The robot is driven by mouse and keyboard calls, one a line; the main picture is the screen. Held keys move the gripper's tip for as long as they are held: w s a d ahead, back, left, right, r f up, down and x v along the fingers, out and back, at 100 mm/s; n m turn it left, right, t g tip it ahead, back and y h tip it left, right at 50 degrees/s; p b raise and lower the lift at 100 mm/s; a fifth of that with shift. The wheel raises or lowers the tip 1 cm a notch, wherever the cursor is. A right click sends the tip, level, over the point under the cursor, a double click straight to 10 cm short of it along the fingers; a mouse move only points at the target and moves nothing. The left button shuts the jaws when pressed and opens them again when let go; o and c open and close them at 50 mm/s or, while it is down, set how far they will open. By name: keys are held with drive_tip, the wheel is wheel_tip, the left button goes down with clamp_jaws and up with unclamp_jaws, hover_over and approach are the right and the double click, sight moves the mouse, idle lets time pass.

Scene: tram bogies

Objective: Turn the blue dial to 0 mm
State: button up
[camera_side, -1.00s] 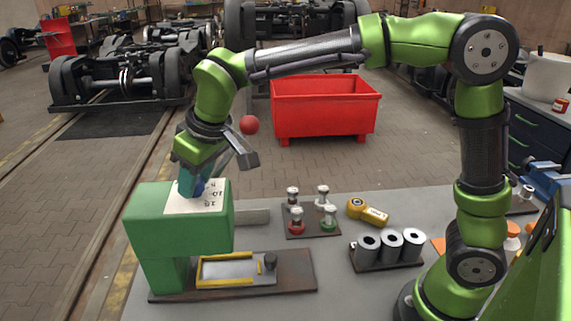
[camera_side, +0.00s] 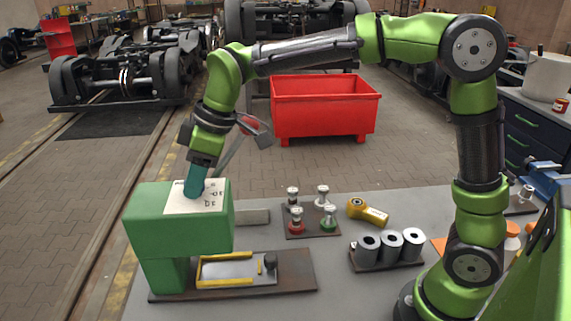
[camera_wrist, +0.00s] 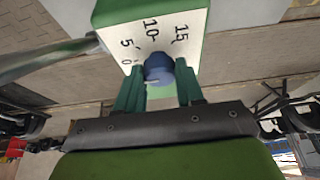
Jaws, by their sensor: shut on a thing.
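The blue dial (camera_wrist: 159,68) sits on a white scale plate (camera_wrist: 187,20) on top of the green machine (camera_side: 180,228). In the wrist view the plate reads 0, 5, 10 and 15, with the 0 at the dial's lower left. My gripper (camera_wrist: 160,92) has its teal fingers on both sides of the dial and is shut on it. In the side view the gripper (camera_side: 193,193) comes down tilted onto the plate and hides the dial. I cannot make out the dial's pointer, so its setting is unclear.
Below the machine's head is a grey plate with yellow edges (camera_side: 232,270). To the right are a rack of small knobbed pieces (camera_side: 312,222), a yellow tool (camera_side: 367,212) and grey cylinders (camera_side: 390,245). A red bin (camera_side: 325,108) stands behind the bench.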

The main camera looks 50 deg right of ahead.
idle(0.3)
drive_tip(key=o, duration=1)
drive_tip(key=shift+o, duration=0.2)
drive_tip(key=v, duration=1.6)
drive_tip(key=shift+r, duration=0.4)
drive_tip(key=shift+s, duration=0.1)
drive_tip(key=s+d+f+m+t, duration=0.2)
drive_tip(key=s+d+f+m, duration=0.3)
drive_tip(key=s+f+m, duration=0.1)
drive_tip(key=s+d+f+m+t+h, duration=0.1)
drive_tip(key=s+d+f+m+t, duration=0.1)
drive_tip(key=s+d+f+m, duration=0.4)
wheel_tip(320, 180, down, 4)
drive_tip(key=s+m, duration=0.1)
drive_tip(key=s, duration=0.2)
drive_tip(key=shift+r, duration=0.2)
